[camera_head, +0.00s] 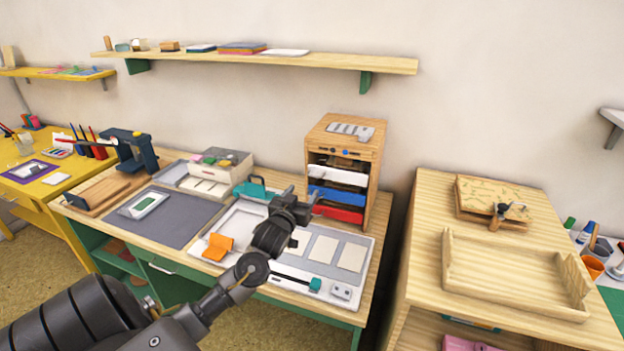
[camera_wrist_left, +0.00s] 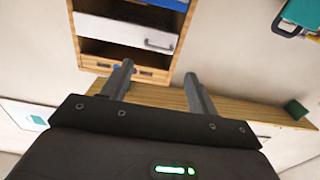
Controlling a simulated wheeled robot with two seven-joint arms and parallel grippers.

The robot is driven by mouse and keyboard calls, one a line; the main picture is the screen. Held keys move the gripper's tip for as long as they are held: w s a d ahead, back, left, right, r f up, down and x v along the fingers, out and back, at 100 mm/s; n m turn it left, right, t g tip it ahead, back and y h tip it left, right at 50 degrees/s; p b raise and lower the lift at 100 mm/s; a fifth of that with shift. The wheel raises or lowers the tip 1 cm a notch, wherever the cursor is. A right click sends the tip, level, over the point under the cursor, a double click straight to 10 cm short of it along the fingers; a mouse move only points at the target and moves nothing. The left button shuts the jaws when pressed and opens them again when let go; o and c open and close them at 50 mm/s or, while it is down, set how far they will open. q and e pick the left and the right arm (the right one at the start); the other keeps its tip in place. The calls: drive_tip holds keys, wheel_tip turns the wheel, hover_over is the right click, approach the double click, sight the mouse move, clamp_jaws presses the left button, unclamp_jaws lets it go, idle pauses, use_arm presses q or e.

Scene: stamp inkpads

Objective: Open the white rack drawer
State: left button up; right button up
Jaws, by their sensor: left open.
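The wooden rack (camera_head: 375,165) stands at the back right of the workbench. Its white drawer (camera_head: 338,175) sits above a blue drawer (camera_head: 338,195) and a red drawer (camera_head: 338,213), below a dark slot. The wrist view shows the rack upside down, with the white drawer (camera_wrist_left: 118,31) and its small grey handle (camera_wrist_left: 160,43). My left gripper (camera_head: 303,200) is in front of the rack, left of its drawers and lower than the white one. In the wrist view the left gripper (camera_wrist_left: 158,72) is open and empty, its fingers apart from the handle. My right gripper is out of view.
A white tray board (camera_head: 365,247) with pale cards lies under my left arm, with an orange piece (camera_head: 217,247) on it. A teal-handled item (camera_head: 255,188) stands left of the gripper. A wall shelf (camera_head: 300,61) runs above. A wooden cabinet (camera_head: 425,235) stands right.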

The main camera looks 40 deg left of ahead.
use_arm(q)
drive_tip(key=p+x, duration=0.1)
drive_tip(key=x, duration=0.8)
drive_tip(key=c, duration=1.1)
